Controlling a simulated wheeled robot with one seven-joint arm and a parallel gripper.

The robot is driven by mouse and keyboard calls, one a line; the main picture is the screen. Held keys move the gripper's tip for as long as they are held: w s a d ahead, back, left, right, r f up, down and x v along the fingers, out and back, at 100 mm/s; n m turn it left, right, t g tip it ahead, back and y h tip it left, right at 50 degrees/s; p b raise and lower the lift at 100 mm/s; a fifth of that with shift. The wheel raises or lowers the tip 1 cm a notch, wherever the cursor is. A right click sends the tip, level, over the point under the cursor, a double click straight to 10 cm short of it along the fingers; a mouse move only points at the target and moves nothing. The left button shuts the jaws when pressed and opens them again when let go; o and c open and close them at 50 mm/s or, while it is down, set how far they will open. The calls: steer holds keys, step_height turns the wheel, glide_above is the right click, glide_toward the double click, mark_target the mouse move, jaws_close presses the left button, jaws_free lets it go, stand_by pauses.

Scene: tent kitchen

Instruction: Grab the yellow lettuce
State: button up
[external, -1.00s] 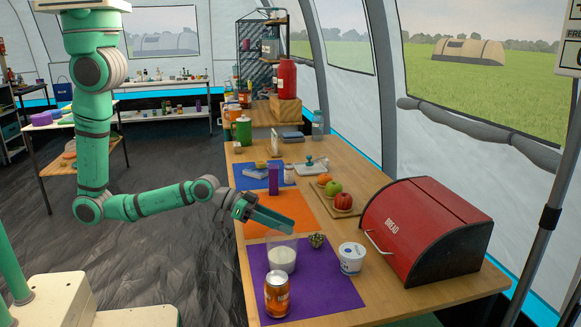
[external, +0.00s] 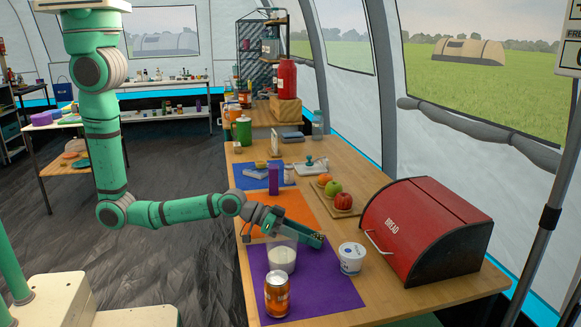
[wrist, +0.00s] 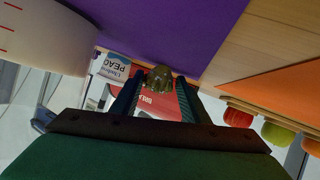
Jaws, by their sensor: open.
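The yellow lettuce is a small, dull yellow-green, leafy lump (wrist: 159,78) on the purple mat (external: 330,290). In the wrist view it sits at the fingertips, between the two fingers or just beyond them; I cannot tell which. My gripper (external: 315,241) is open, low over the mat's far edge, behind the measuring cup. In the external view the fingers mostly hide the lettuce. In the wrist view my gripper's two fingers (wrist: 158,90) stand apart on either side of it, with no clear grip on it.
A clear measuring cup (external: 281,260) with white contents stands close to my gripper. A white yogurt tub (external: 351,260) is to the right, with the red bread box (external: 425,230) beyond. An orange can (external: 277,295) stands at the front. Fruit on a board (external: 347,212) lies behind.

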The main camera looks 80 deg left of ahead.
steer(key=shift+c, duration=0.2)
steer(key=c, duration=0.8)
steer(key=shift+o, duration=0.2)
steer(key=shift+r, duration=0.15)
